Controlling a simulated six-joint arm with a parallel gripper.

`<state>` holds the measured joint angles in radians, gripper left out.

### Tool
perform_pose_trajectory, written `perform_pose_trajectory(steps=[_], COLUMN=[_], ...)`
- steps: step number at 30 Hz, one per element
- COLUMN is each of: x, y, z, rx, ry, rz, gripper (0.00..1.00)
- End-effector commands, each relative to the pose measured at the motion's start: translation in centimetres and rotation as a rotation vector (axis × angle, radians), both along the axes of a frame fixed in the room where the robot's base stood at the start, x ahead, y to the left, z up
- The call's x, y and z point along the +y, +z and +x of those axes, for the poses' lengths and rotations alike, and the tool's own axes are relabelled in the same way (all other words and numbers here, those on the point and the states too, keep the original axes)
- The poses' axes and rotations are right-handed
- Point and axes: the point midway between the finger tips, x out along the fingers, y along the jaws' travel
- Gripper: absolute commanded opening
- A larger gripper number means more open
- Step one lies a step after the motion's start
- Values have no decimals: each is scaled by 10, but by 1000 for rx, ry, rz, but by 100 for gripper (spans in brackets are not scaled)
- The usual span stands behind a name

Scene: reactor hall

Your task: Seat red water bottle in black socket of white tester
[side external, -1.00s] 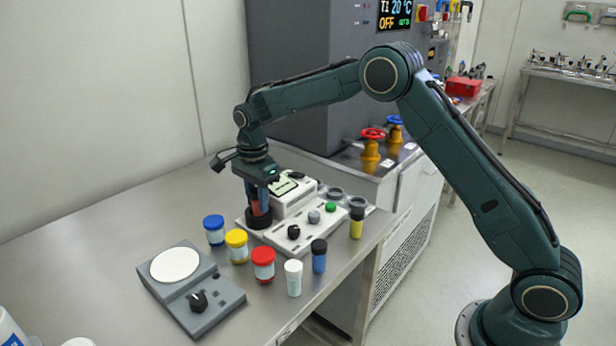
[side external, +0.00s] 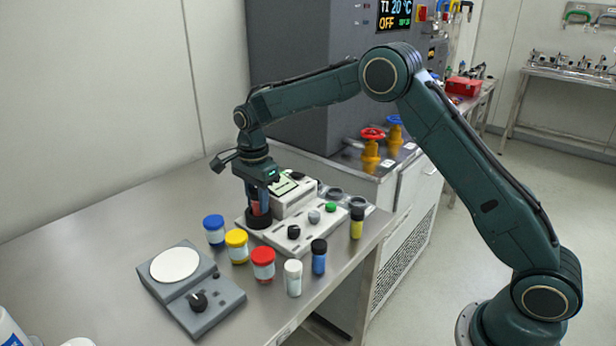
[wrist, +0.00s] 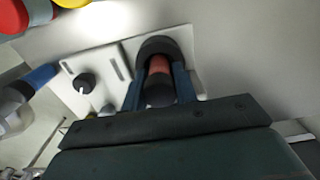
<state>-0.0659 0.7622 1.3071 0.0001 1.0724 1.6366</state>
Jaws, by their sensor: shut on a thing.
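The white tester (side external: 275,237) stands on the metal bench, with its black socket (side external: 258,221) at its left end. My gripper (side external: 259,207) points down over the socket, its fingers shut on the red water bottle (wrist: 159,66). In the wrist view the bottle shows red with a dark near end, between the two blue fingers of my gripper (wrist: 160,82). Its far end is inside the round rim of the socket (wrist: 158,45). The bottle looks about upright. The socket's wall hides its lower end, so I cannot tell how deep it sits.
Blue-capped (side external: 214,230), yellow-capped (side external: 237,246) and red-capped (side external: 263,265) jars stand in front of the tester. White-capped (side external: 293,278), black-capped blue (side external: 319,257) and yellow (side external: 356,223) vials stand right. A grey scale (side external: 190,288) is front left.

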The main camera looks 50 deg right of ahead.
Motion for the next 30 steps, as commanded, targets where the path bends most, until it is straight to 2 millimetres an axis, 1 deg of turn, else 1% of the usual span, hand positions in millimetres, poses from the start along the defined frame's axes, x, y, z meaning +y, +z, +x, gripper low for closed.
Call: perform_pose_trajectory(steps=[26,27,30], x=[0,0,0], y=[-6,-6,-6], z=[0,0,0], rx=[0,0,0], ry=[0,0,0], rz=[0,0,0], gripper=[6,36,54])
